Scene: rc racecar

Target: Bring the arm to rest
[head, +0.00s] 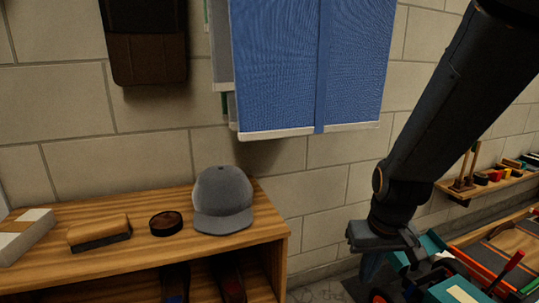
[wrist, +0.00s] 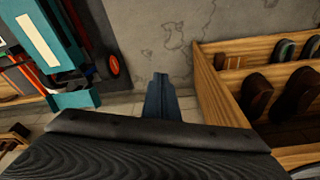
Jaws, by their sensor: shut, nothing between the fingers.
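My dark arm comes down from the upper right in the head view. My gripper (head: 362,240) is at its lower end, over the gap to the right of the wooden shoe bench (head: 270,233). In the wrist view my gripper (wrist: 162,90) shows as narrow closed fingers over the floor, with nothing held. It is apart from the bench and from the teal object (head: 433,243) beside it.
A grey cap (head: 222,200), a brush (head: 99,233) and a round tin (head: 166,223) sit on the bench. The teal object shows left in the wrist view (wrist: 70,40); bench shelves with shoes are right. Bare floor (wrist: 150,45) lies between.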

